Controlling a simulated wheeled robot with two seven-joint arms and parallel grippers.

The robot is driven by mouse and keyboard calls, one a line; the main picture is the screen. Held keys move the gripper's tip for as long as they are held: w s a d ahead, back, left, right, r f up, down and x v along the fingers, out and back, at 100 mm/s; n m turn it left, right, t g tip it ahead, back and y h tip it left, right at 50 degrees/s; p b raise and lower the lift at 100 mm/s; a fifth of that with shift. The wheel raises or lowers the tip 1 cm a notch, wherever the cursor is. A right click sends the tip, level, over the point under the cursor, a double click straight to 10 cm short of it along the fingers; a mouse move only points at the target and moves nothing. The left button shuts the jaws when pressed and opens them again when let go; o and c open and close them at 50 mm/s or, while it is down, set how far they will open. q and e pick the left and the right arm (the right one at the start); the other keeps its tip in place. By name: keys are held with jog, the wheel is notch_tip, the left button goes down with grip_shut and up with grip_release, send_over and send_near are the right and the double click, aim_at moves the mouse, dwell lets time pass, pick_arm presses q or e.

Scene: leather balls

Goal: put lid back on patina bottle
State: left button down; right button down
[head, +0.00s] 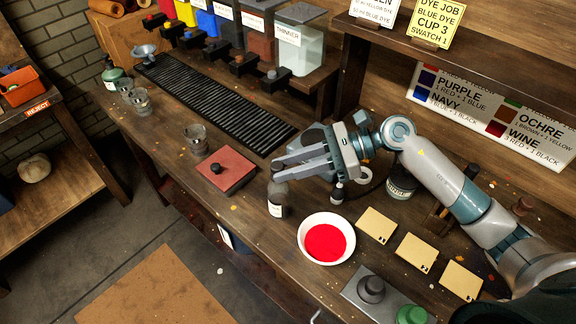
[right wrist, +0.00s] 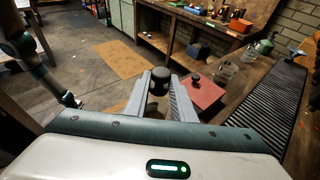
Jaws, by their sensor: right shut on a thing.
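A small grey bottle with a pale label (head: 276,205), likely the patina bottle, stands near the bench's front edge, left of the white bowl. My right gripper (head: 279,167) is directly above it, with its fingers pointing left. In the right wrist view its fingers are shut on a black round lid (right wrist: 160,75). The fingers hide much of the lid in the head view, and I cannot tell whether it touches the bottle's neck. A dark arm at the left of the right wrist view appears to be mine, and its gripper end (right wrist: 71,100) is too small to read.
The white bowl of red dye (head: 326,240) stands close to the bottle. A red square with a black knob (head: 226,169) lies to the left, with glass cups (head: 196,140) beyond. Tan squares (head: 377,225) lie to the right. A black ribbed mat (head: 205,95) runs behind.

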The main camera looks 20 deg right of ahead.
jog(key=shift+b, duration=0.4)
dwell(0.3)
dwell(0.4)
jog(key=c, duration=0.9)
grip_release()
jog(key=shift+c, duration=0.2)
jog(key=shift+r, duration=0.15)
notch_tip(320, 180, up, 7)
jog(key=p, duration=0.2)
jog(key=shift+p, duration=0.35)
jog(key=shift+c, duration=0.3)
grip_shut()
dwell(0.9)
